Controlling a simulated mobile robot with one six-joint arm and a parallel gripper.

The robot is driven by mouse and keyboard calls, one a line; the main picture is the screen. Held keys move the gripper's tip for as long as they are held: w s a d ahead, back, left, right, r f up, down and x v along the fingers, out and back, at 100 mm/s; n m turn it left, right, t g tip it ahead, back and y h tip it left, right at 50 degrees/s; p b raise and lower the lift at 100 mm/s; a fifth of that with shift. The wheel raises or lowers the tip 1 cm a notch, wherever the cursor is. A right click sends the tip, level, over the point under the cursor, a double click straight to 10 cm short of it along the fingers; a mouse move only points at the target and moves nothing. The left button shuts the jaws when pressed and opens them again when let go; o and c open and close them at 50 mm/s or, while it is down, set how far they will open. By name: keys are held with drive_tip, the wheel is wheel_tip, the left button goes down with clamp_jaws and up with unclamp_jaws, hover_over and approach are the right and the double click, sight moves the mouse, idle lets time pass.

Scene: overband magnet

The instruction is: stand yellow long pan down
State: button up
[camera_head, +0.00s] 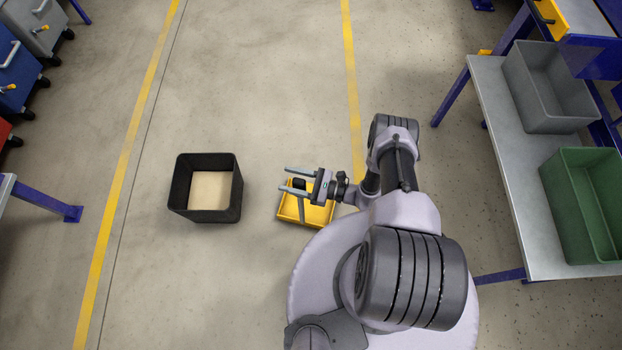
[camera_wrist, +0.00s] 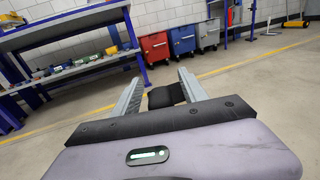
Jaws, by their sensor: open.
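The yellow long pan (camera_head: 318,215) is in the head view, just left of my base and partly covered by my gripper. It looks level; I cannot tell for sure that it rests on the floor. My gripper (camera_head: 283,178) is open, its fingers pointing left over the pan's far side.
A black open bin (camera_head: 205,214) with a pale bottom stands on the floor to the left. A table (camera_head: 495,130) on the right carries a grey bin (camera_head: 550,88) and a green bin (camera_head: 583,205). The floor beyond the pan is clear.

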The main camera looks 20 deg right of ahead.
drive_tip(key=p+v, duration=0.2)
drive_tip(key=v, duration=1.5)
drive_tip(key=shift+d, duration=0.25)
drive_tip(key=w+d+r+n+g, duration=0.4)
drive_tip(key=w+r+n+g, duration=0.2)
drive_tip(key=r, duration=0.6)
drive_tip(key=w+a+r+n+g+h, duration=0.2)
drive_tip(key=r+n+h, duration=0.1)
drive_tip(key=r, duration=0.7)
drive_tip(key=w+a+r+n+g+h, duration=0.2)
drive_tip(key=r+n+h, duration=0.1)
drive_tip(key=r, duration=0.7)
drive_tip(key=s+a+r+n+t+h, duration=0.1)
drive_tip(key=s+a+r+n+h, duration=0.2)
drive_tip(key=r, duration=0.5)
drive_tip(key=s+a+r+n+h, duration=0.2)
drive_tip(key=s+a+r, duration=0.1)
drive_tip(key=a+r, duration=0.3)
drive_tip(key=s+a+r+n+t+h, duration=0.2)
drive_tip(key=s+r+t, duration=0.3)
drive_tip(key=s, duration=0.5)
wheel_tip(320, 180, up, 2)
drive_tip(key=shift+a+r+n, duration=0.1)
drive_tip(key=shift+a+n, duration=0.3)
drive_tip(key=shift+n, duration=0.2)
